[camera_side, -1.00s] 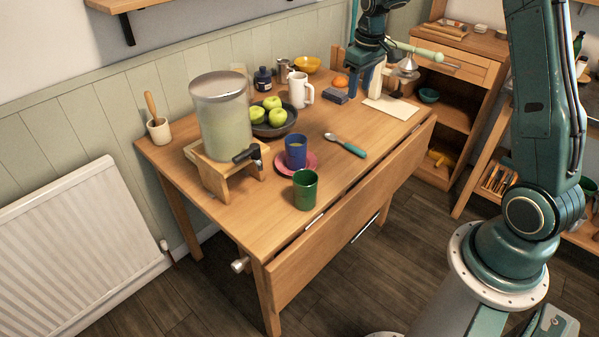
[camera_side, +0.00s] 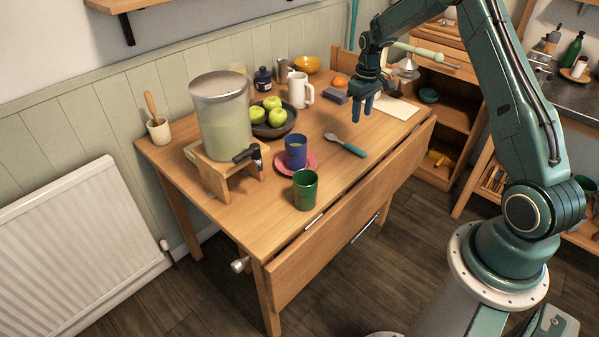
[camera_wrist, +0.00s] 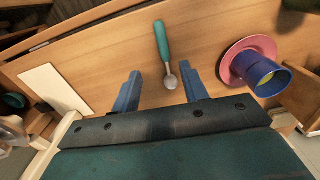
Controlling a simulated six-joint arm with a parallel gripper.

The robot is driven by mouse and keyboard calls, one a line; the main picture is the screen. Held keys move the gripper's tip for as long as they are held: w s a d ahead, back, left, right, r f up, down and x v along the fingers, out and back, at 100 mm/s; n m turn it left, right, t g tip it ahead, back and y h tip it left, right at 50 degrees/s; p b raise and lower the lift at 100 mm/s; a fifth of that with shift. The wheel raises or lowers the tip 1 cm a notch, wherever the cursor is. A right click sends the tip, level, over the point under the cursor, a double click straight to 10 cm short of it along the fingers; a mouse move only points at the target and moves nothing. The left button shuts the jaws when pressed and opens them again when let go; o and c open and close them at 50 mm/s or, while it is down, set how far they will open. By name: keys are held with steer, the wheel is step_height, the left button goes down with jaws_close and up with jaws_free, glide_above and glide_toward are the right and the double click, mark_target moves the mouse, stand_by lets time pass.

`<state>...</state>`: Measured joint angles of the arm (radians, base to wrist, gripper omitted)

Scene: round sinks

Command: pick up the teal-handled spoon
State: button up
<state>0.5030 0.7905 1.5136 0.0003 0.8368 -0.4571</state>
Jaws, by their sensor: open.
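The teal-handled spoon (camera_side: 346,145) lies flat on the wooden table, its metal bowl toward the back left and its teal handle toward the table's front edge. In the wrist view the spoon (camera_wrist: 162,45) lies beyond the fingertips, its bowl close to the gap between them and its handle pointing away. My gripper (camera_side: 363,118) is above the table, behind and slightly right of the spoon in the side view, pointing down. Its two blue fingers (camera_wrist: 161,78) are apart with nothing between them.
A blue cup (camera_side: 296,152) on a pink saucer (camera_side: 282,168) stands left of the spoon, with a green cup (camera_side: 305,190) in front. A white jug (camera_side: 300,92), an apple bowl (camera_side: 285,128) and a drink dispenser (camera_side: 222,125) stand farther back. A pale card (camera_side: 400,108) lies at right.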

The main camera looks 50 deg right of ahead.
glide_above(356, 148)
steer(key=f, duration=0.7)
steer(key=shift+d+f, duration=0.2)
steer(key=shift+a+f, duration=0.2)
steer(key=shift+f, duration=2.4)
jaws_close()
steer(key=shift+r, duration=0.15)
step_height(356, 148, up, 20)
